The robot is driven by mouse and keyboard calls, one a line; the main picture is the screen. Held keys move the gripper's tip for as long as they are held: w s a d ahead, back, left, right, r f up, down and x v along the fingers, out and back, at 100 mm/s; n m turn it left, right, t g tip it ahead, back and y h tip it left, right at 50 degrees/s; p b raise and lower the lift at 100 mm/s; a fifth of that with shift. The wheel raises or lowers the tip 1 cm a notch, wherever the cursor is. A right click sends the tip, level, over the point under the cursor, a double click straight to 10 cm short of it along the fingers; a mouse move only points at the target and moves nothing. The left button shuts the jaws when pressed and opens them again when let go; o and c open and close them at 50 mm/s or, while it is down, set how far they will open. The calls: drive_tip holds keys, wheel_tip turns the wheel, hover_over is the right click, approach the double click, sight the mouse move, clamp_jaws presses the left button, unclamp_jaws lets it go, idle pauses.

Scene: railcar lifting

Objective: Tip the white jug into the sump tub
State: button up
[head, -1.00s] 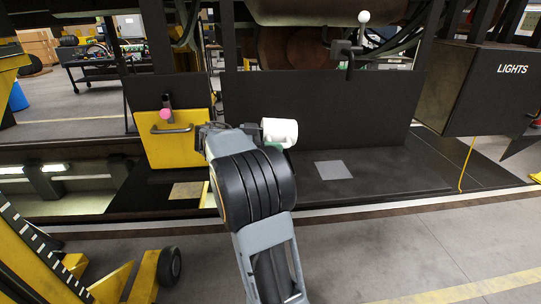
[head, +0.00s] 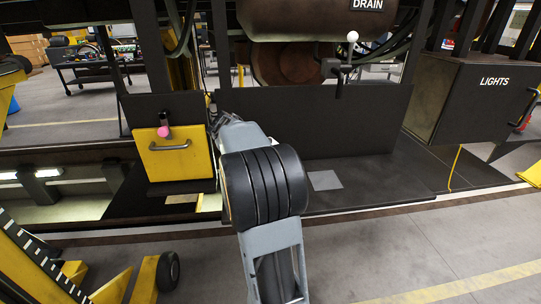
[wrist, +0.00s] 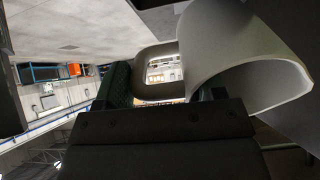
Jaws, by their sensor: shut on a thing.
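The white jug (wrist: 225,45) fills the upper right of the wrist view, close to the camera, with its rounded wall and part of its rim showing. My gripper (wrist: 165,92) is shut on its handle loop (wrist: 143,58), with a dark green finger on each side. In the head view my gripper (head: 221,119) is mostly hidden behind my own arm, near the black panel, and the jug cannot be seen there. I cannot tell the jug's exact tilt or what it contains. No sump tub can be made out clearly.
A yellow box (head: 178,158) with a handle and pink knob (head: 164,132) stands left of my arm. A black panel (head: 350,120) rises behind it. A brown DRAIN tank (head: 300,18) and a white-knobbed lever (head: 352,37) are above. The LIGHTS box (head: 465,100) is at right.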

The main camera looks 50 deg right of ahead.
drive_tip(key=t+y+p, duration=0.1)
drive_tip(key=r+t+y+p, duration=0.1)
drive_tip(key=p, duration=0.1)
drive_tip(key=shift+s+d+y, duration=0.1)
drive_tip(key=shift+d+y, duration=0.05)
drive_tip(key=shift+y, duration=0.15)
drive_tip(key=t+y+p, duration=0.1)
drive_tip(key=t+y, duration=0.1)
drive_tip(key=r+t+y+p, duration=0.1)
drive_tip(key=shift+w+a+y+p, duration=0.25)
drive_tip(key=shift+y+p, duration=0.05)
drive_tip(key=shift+p, duration=0.05)
drive_tip(key=shift+a+r+t+y, duration=0.1)
drive_tip(key=shift+t+y, duration=0.3)
drive_tip(key=shift+t, duration=0.1)
